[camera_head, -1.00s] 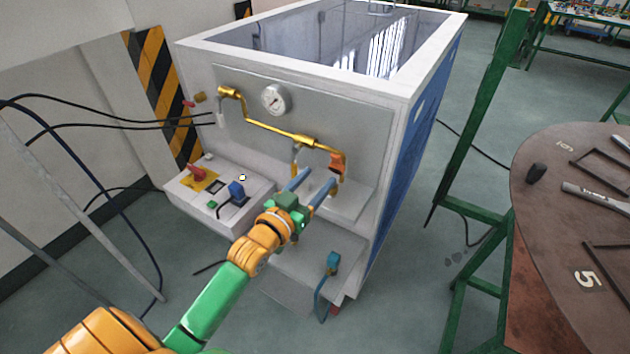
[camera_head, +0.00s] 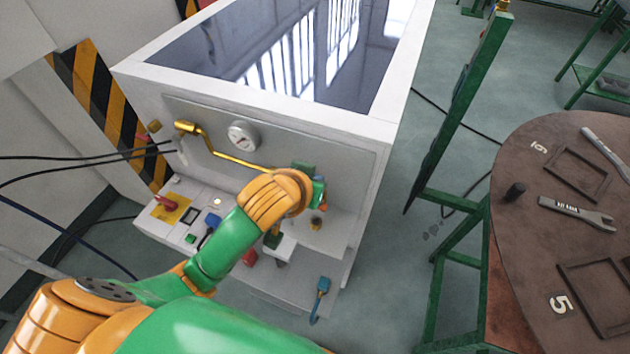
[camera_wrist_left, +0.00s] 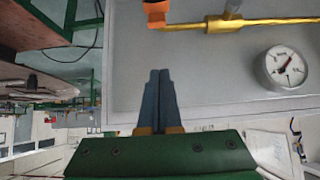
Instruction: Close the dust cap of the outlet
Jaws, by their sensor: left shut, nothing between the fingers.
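My left gripper (camera_wrist_left: 159,75) is shut and empty, its two blue-grey fingers together in the left wrist view. In the head view its green body shows only partly behind the orange wrist, and its fingertips are hidden. The outlet (camera_wrist_left: 155,12) shows as an orange fitting at the end of a yellow pipe (camera_wrist_left: 250,22) at the top of the left wrist view. The fingertips point towards it, with a gap in the picture. I cannot tell the dust cap apart from the fitting or whether it is open. In the head view my wrist covers this area. My right gripper is not in view.
The generator's grey front panel carries a round gauge (camera_head: 242,136). A control box with a red switch (camera_head: 165,201) stands low on the left. A green frame (camera_head: 455,130) and a round brown table (camera_head: 535,200) with a wrench (camera_head: 577,212) stand right.

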